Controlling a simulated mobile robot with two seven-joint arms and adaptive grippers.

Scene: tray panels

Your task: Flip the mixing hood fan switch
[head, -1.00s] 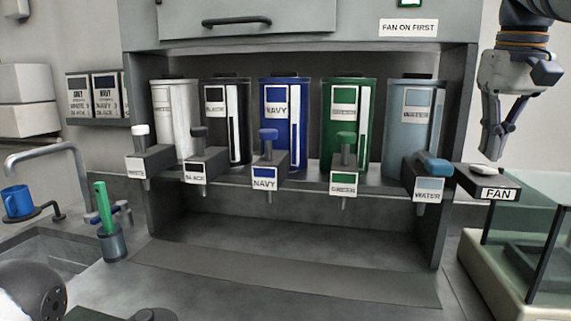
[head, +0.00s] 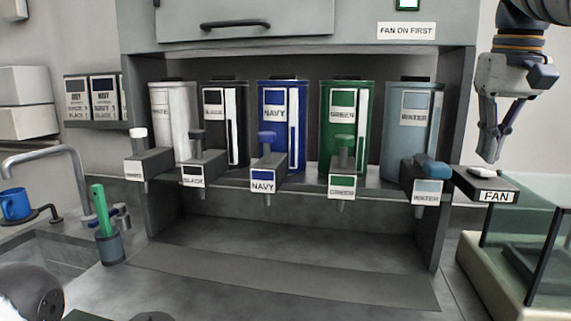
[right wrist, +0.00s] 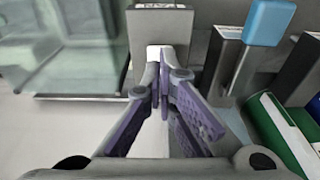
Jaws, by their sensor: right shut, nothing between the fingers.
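The fan switch is a pale rocker (head: 480,172) on top of a dark box labelled FAN (head: 497,196), at the right side of the hood. My right gripper (head: 491,158) points down just above the switch in the head view, its fingers together and empty. In the right wrist view the closed fingertips (right wrist: 161,62) lie over the pale switch (right wrist: 154,52), partly hiding it. I cannot tell whether they touch it. The mixing hood (head: 458,110) carries a sign reading FAN ON FIRST (head: 407,30). My left gripper is not in view.
The WATER tap with its blue lever (head: 432,168) stands close left of the FAN box. A glass-walled case (head: 540,235) is below right. Several coloured canisters, such as the green one (head: 338,125), stand on the hood shelf. The hood's work surface is clear.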

